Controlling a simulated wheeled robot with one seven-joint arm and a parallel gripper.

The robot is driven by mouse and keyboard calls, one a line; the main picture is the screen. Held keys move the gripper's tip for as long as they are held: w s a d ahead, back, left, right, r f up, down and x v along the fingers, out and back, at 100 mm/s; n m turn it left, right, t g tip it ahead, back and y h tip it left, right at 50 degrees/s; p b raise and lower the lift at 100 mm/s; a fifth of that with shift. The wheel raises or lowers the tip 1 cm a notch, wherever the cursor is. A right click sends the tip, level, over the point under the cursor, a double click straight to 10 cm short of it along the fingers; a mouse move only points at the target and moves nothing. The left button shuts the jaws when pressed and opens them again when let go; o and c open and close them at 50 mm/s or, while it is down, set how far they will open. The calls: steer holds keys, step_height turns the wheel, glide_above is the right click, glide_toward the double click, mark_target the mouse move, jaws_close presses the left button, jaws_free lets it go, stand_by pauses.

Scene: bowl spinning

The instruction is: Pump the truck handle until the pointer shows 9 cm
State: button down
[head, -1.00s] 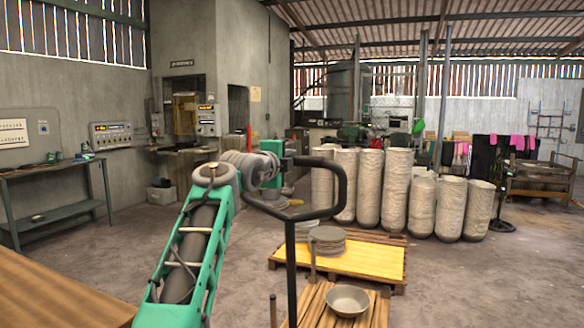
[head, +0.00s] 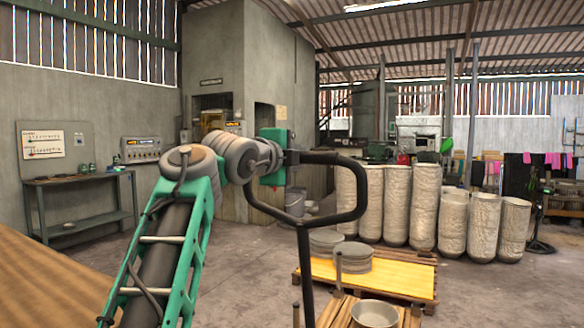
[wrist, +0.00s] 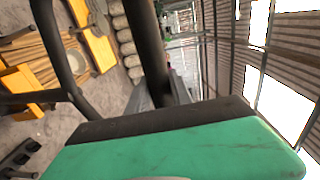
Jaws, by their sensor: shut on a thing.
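The truck handle is a black loop on a long shaft (head: 360,190), standing upright in front of me in the head view. My gripper (head: 286,158) is shut on the left upper part of this loop. In the wrist view the dark handle bar (wrist: 147,45) runs down behind my large green gripper part (wrist: 180,145). Yellow parts of the truck (wrist: 18,82) show at the left of the wrist view, beside wooden slats. A grey bowl (head: 375,313) sits on the slatted wood below the handle. I cannot make out the pointer or its reading.
A yellow-topped pallet (head: 400,278) with stacked grey discs (head: 353,258) stands beyond the handle. Several tall wrapped stacks (head: 397,205) stand behind it. A wooden surface (head: 50,285) lies at the lower left, with a workbench (head: 80,195) by the wall. The floor between is clear.

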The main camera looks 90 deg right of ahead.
steer(key=c, duration=2.2)
jaws_free()
steer(key=w+a+f+b, duration=0.1)
steer(key=w+a+b, duration=0.1)
steer(key=a, duration=0.1)
steer(key=w+a+f+b, duration=0.1)
steer(key=w+a+b, duration=0.1)
steer(key=a, duration=0.2)
steer(key=w+a+f+b, duration=0.2)
steer(key=a, duration=0.1)
steer(key=shift+a, duration=0.15)
steer(key=c, duration=2.2)
jaws_free()
steer(key=shift+a+r, duration=0.15)
steer(key=shift+a, duration=0.05)
steer(key=c, duration=2.2)
jaws_free()
steer(key=c, duration=2.2)
jaws_free()
steer(key=w+a+f+b, duration=0.1)
steer(key=w+a, duration=0.1)
steer(key=a, duration=0.1)
steer(key=w+a+f+b, duration=0.2)
steer(key=a, duration=0.2)
steer(key=w+a+f+b, duration=0.1)
steer(key=w+a+f, duration=0.1)
steer(key=a, duration=0.2)
steer(key=shift+a+f+b, duration=0.1)
steer(key=shift+b, duration=0.3)
